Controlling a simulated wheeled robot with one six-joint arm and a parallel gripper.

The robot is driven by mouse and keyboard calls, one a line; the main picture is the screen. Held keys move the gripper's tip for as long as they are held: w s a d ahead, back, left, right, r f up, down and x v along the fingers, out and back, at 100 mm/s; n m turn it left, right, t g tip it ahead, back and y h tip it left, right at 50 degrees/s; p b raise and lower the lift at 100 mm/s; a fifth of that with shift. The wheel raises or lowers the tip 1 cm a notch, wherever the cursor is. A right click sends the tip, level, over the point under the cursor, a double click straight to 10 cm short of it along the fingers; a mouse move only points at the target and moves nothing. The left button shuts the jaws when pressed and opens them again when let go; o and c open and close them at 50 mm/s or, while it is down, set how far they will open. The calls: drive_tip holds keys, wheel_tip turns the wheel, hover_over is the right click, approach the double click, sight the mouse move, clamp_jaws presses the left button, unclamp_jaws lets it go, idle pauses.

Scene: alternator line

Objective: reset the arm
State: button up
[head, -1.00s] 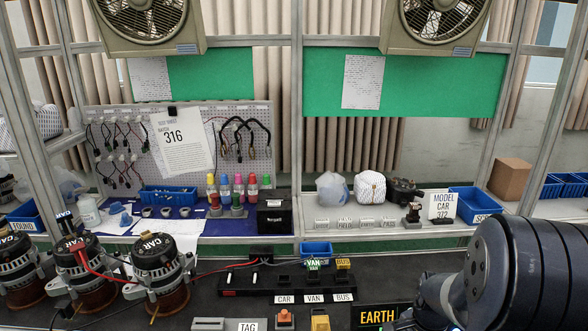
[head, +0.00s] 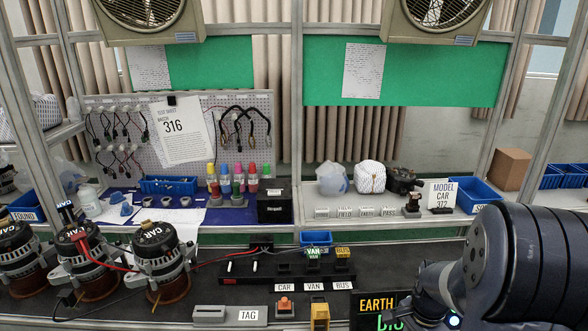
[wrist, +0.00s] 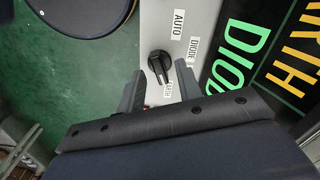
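In the wrist view my gripper (wrist: 159,75) has its two fingers apart, with a clear gap between them. A black rotary knob (wrist: 160,65) on a pale switch panel (wrist: 190,18) shows just beyond and between the fingertips; I cannot tell whether they touch it. The panel carries the labels AUTO and DIODE, and a third label partly hidden by a finger. In the head view my arm (head: 510,260) reaches in from the lower right, and my gripper is out of sight there.
A black EARTH sign (head: 376,304) stands at the bench front beside my arm. Alternators (head: 158,255) stand at the left. A black rack (head: 285,270) has CAR, VAN and BUS labels. A TAG block (head: 230,314) lies in front. A blue bin (head: 475,195) sits on the back shelf.

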drive_tip(key=shift+f, duration=0.6)
drive_tip(key=n, duration=0.4)
drive_tip(key=shift+r, duration=0.1)
drive_tip(key=n+p, duration=0.1)
drive_tip(key=n, duration=0.3)
drive_tip(key=shift+n, duration=0.4)
drive_tip(key=n+p, duration=0.1)
drive_tip(key=n, duration=0.3)
drive_tip(key=shift+n, duration=0.3)
drive_tip(key=n+p, duration=0.1)
drive_tip(key=n, duration=0.3)
drive_tip(key=shift+n, duration=0.3)
drive_tip(key=shift+r, duration=1.2)
